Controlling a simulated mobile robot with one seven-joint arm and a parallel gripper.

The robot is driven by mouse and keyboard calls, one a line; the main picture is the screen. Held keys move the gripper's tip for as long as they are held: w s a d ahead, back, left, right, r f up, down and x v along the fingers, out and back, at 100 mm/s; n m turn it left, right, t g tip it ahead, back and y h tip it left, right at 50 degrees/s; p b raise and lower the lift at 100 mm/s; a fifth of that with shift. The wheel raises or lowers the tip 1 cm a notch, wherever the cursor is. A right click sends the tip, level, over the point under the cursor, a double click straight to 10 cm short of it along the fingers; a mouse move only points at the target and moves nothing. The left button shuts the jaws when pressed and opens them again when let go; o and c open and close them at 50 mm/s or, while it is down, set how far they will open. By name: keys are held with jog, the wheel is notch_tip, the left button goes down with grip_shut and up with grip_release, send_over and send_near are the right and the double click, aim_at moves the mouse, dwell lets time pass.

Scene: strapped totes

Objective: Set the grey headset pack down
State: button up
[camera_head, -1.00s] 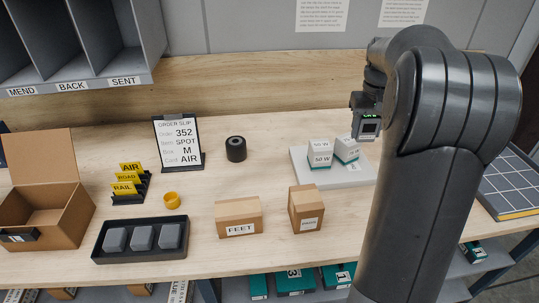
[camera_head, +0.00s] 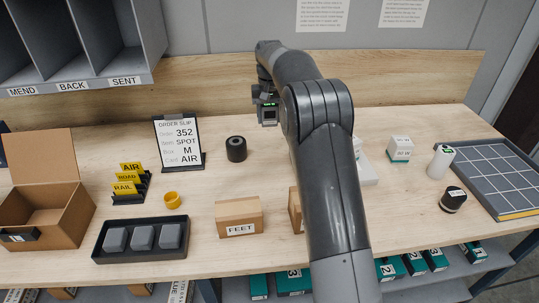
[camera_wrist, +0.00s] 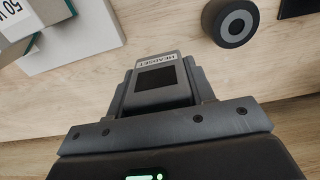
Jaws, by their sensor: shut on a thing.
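My gripper (camera_head: 267,107) is shut on the grey headset pack (camera_wrist: 162,97), which has a dark square face and a white label reading HEADSET. In the wrist view the pack sits between the two fingers, with wood behind it. In the head view the gripper hangs above the back of the table, right of the black roll (camera_head: 236,149). The pack (camera_head: 269,117) shows small there below the green-lit wrist. I cannot tell the exact height of the pack, but it appears clear of the tabletop.
A pale plate (camera_wrist: 75,35) with boxes lies to one side, partly hidden by my arm in the head view. An order slip stand (camera_head: 179,143), FEET carton (camera_head: 239,215), dark tray (camera_head: 140,238) and open box (camera_head: 45,215) stand left. Bare wood surrounds the black roll.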

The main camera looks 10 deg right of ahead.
notch_tip(320, 180, down, 12)
jog(key=shift+f, duration=0.2)
dwell(0.4)
jog(key=shift+f, duration=0.15)
jog(key=o, duration=1.1)
